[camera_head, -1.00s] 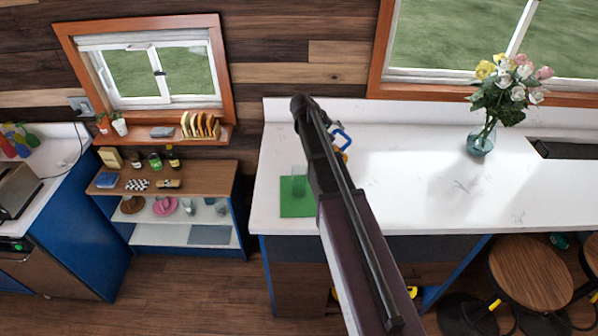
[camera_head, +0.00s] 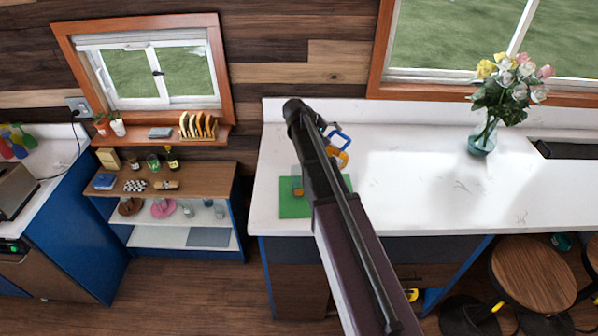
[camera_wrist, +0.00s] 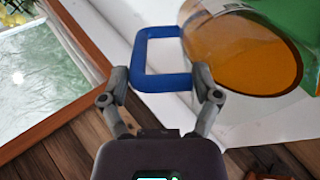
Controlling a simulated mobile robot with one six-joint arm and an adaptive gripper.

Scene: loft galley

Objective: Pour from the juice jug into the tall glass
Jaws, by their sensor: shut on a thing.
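The juice jug shows in the head view as a blue handle (camera_head: 341,138) with orange juice (camera_head: 342,158) below it, partly hidden by my arm. In the wrist view my gripper (camera_wrist: 160,84) is shut on the blue handle (camera_wrist: 142,58). The clear jug body with orange juice (camera_wrist: 242,55) is beside the handle and looks tilted. The tall glass (camera_head: 297,174) stands on the green mat (camera_head: 292,209), just left of my arm, with orange juice low inside it. The jug's mouth and any stream are hidden.
A vase of flowers (camera_head: 481,139) stands on the white counter (camera_head: 415,190) to the right, with clear counter between it and my arm. A shelf unit with small items (camera_head: 190,178) is at left. Stools (camera_head: 530,275) stand in front of the counter.

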